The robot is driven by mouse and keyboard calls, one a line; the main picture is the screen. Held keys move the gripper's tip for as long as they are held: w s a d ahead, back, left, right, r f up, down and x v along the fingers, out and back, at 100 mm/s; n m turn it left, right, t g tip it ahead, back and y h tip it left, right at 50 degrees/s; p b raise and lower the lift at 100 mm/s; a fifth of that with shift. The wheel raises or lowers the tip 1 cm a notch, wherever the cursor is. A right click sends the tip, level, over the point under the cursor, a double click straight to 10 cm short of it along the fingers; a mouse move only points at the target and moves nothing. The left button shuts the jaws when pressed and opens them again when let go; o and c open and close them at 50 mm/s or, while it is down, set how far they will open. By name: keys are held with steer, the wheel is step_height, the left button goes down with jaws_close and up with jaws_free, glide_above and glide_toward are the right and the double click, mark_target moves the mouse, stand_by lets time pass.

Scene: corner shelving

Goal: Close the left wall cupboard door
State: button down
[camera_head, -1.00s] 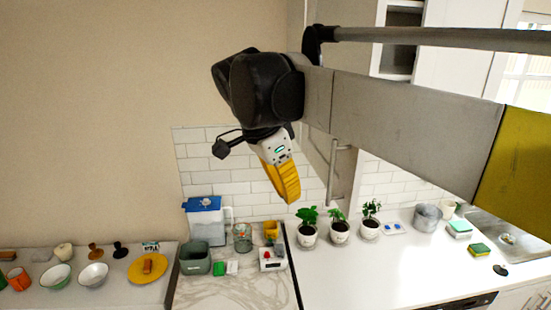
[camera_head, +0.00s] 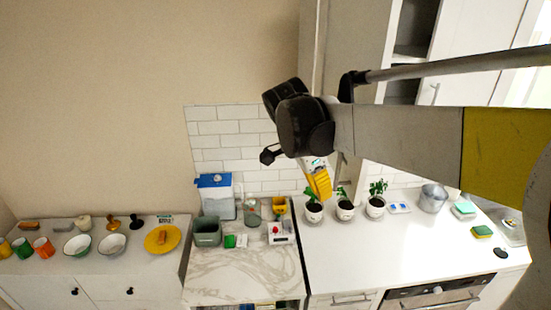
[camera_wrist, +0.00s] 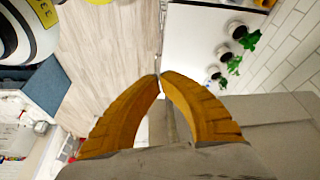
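The left wall cupboard door (camera_head: 362,45) seems to be the pale panel standing open at the upper middle of the head view, with the dark cupboard interior (camera_head: 412,28) to its right. My arm hides much of its lower part. A bar handle shows partly just right of my gripper (camera_head: 322,190). My gripper points downward, in front of the tiles, near the door's lower part. In the wrist view, the yellow fingertips of my gripper (camera_wrist: 159,76) meet, with nothing clearly held. A grey panel (camera_wrist: 275,110) lies close behind the fingers; I cannot tell whether they touch it.
Below, potted plants (camera_head: 345,210), a metal pot (camera_head: 433,198) and sponges stand on the white counter (camera_head: 400,250). A water filter jug (camera_head: 215,195) and a grey bin (camera_head: 207,232) stand left of them. Bowls and cups fill the left cabinet top. The beige wall area is clear.

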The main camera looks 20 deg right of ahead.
steer(key=shift+d, duration=0.55)
steer(key=shift+s+d, duration=0.1)
